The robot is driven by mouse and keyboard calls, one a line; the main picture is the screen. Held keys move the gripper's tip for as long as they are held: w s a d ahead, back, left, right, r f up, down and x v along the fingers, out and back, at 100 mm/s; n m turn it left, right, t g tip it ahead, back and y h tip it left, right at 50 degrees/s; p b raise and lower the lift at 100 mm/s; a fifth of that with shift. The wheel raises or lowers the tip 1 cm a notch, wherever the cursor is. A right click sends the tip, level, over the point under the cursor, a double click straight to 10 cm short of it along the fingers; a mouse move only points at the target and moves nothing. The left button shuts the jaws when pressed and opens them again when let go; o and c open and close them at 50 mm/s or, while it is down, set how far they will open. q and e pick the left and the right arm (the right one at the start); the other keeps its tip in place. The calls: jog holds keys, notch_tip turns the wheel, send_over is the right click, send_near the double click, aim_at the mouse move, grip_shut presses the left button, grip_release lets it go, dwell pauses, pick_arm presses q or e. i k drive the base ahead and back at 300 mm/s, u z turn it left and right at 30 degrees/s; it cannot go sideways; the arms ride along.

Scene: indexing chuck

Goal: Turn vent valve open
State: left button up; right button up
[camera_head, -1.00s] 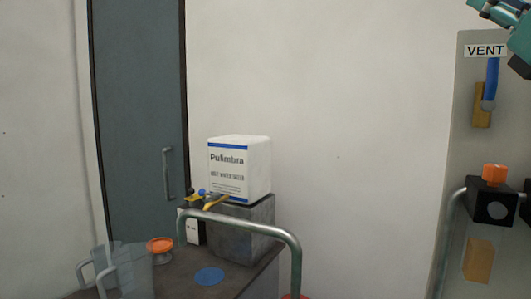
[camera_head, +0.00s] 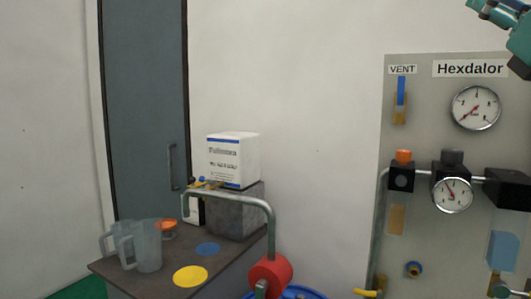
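The vent valve has a blue handle (camera_head: 401,90) that points straight up and down on a brass body (camera_head: 400,109). It sits below the VENT label (camera_head: 402,69) at the upper left of the grey panel (camera_head: 440,235). Teal and dark parts of my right arm cut into the top right corner, to the right of the valve and apart from it in the picture. No fingertips of either gripper can be made out. My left arm is out of view.
The panel also bears an upper gauge (camera_head: 475,108), a lower gauge (camera_head: 452,194) and an orange knob (camera_head: 404,156). A metal pipe with a red wheel (camera_head: 269,274) stands in front.

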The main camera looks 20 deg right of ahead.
aim_at(399, 108)
jog(key=k, duration=0.85)
